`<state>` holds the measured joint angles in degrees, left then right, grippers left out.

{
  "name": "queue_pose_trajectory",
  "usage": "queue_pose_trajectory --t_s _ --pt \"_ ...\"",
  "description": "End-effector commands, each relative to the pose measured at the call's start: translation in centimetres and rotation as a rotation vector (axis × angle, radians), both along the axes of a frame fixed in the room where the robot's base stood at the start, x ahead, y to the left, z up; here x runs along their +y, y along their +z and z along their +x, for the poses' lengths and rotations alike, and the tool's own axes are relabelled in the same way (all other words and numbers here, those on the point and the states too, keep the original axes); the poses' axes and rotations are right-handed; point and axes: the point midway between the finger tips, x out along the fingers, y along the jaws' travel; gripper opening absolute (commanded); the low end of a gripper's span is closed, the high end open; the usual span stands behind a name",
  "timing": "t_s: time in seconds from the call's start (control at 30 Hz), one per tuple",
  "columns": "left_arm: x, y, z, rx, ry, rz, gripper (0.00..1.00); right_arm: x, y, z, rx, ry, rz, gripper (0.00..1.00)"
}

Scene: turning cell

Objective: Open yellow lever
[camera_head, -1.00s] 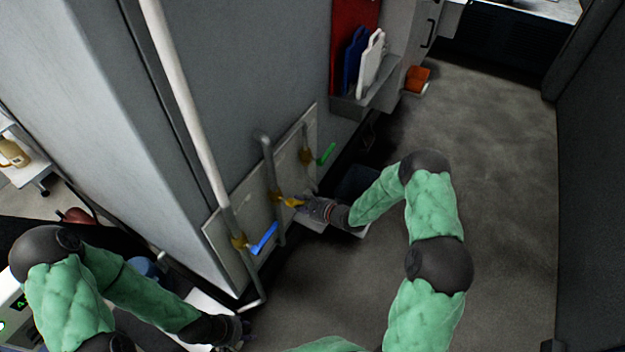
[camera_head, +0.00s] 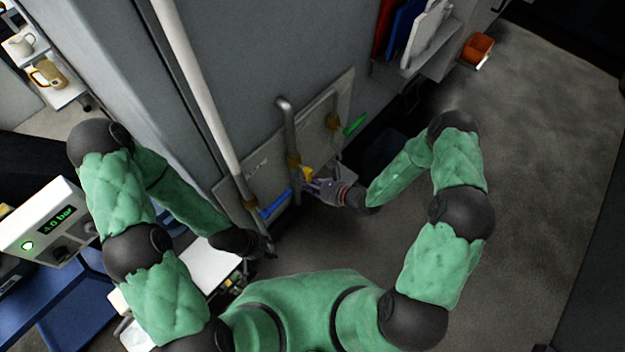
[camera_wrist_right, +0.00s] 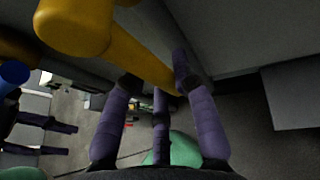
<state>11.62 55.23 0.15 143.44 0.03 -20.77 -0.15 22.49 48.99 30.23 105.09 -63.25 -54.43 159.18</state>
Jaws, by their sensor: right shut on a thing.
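The yellow lever (camera_head: 307,173) sits on the middle pipe valve of the wall panel and points down to the right. My right gripper (camera_head: 317,185) is at its free end, partly covering it. In the right wrist view the yellow lever (camera_wrist_right: 135,55) runs down between the purple-grey fingers of my right gripper (camera_wrist_right: 158,78), which is shut on it. My left gripper (camera_head: 268,250) hangs below the panel, apart from the levers. It is dark and small, and its fingers cannot be made out.
A blue lever (camera_head: 275,205) is on the nearer pipe and a green lever (camera_head: 355,124) on the farther one. A tall white pipe (camera_head: 195,85) runs down the cabinet. An orange bin (camera_head: 477,48) stands at the back. The floor (camera_head: 545,170) on the right is clear.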

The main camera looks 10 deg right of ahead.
Motion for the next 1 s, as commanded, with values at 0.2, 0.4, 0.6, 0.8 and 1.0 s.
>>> queue_pose_trajectory --t_s 0.2,0.4,0.6,0.8,1.0 --pt "0.00 -0.02 0.02 0.000 0.000 0.000 0.40 0.30 -0.16 -0.27 0.021 0.001 0.016 0.00" --pt "0.00 -0.01 0.03 -0.001 0.000 0.000 0.40 0.33 -0.15 -0.31 0.022 0.002 0.017 0.00" --pt "0.00 -0.01 0.03 -0.001 0.000 0.000 0.40 0.35 -0.14 -0.33 0.022 0.002 0.017 0.50" --pt "0.01 0.00 0.03 -0.001 0.000 0.000 0.40 0.29 -0.06 -0.22 0.018 0.001 0.017 0.52" --pt "0.00 0.00 0.04 -0.001 0.000 0.000 0.40 0.03 0.08 -0.31 0.017 0.000 0.016 0.52"
